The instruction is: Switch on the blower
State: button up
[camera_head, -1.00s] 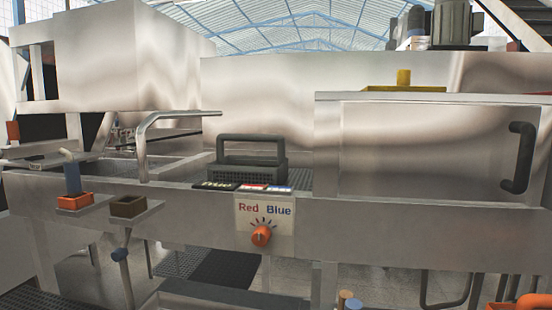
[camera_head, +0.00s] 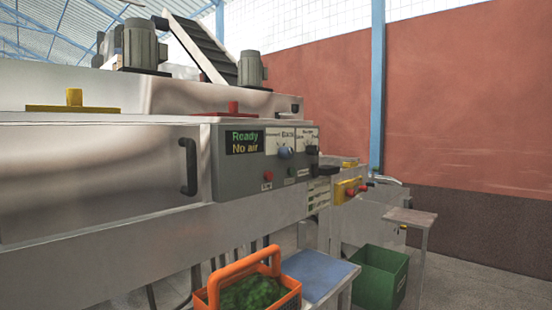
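A grey control panel (camera_head: 240,180) is on the right part of the steel machine. Its dark display (camera_head: 244,141) reads "Ready" and "No air" in green and yellow letters. White labels (camera_head: 279,136) too small to read fully sit right of it, with a blue-grey knob (camera_head: 285,152) below. A red button (camera_head: 267,176) and a small dark control (camera_head: 290,172) are lower on the panel. I cannot tell which control, if any, is the blower's. A yellow box with red knobs (camera_head: 348,190) is farther right. My gripper is not in view.
An orange basket (camera_head: 249,291) with green contents stands in front of the machine, beside a blue-topped stand (camera_head: 317,272). A green crate (camera_head: 380,275) and a small table (camera_head: 410,217) are at the right. Bare floor shows at the far right.

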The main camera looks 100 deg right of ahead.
aim_at(315, 167)
jog(key=z, duration=0.4)
jog(key=k+l+z, duration=0.3)
jog(key=l+z, duration=0.15)
jog(key=l, duration=0.15)
jog(key=k+l+z, duration=0.2)
jog(key=l, duration=0.15)
jog(key=k+l, duration=0.1)
jog(key=l, duration=0.45)
jog(key=k+l+z, duration=0.1)
jog(key=l, duration=0.45)
jog(key=k+l, duration=0.15)
jog(key=l, duration=0.4)
jog(key=z, duration=0.05)
